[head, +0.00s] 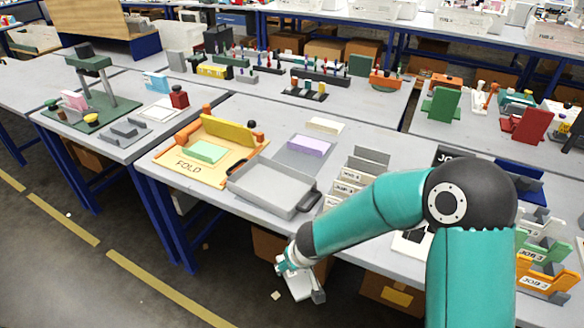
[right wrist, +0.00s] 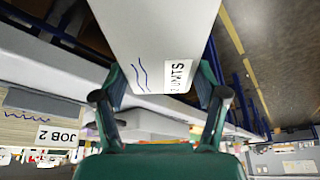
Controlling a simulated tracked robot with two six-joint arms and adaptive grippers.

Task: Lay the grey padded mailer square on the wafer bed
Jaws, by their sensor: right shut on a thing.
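My right gripper (head: 289,268) is low in front of the table's front edge in the head view. It is shut on a flat pale-grey item (head: 302,289), which looks like the grey padded mailer. In the right wrist view the mailer (right wrist: 155,35) extends away from between the fingers (right wrist: 160,80). It bears blue wavy lines and a partly hidden label ending in "NTS". It is clear of the tabletop. I cannot tell for sure which thing is the wafer bed. My left gripper is not in view.
A grey tray (head: 270,186) with a dark handle lies near the table's front edge. Orange JOB racks (head: 545,280) stand at right.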

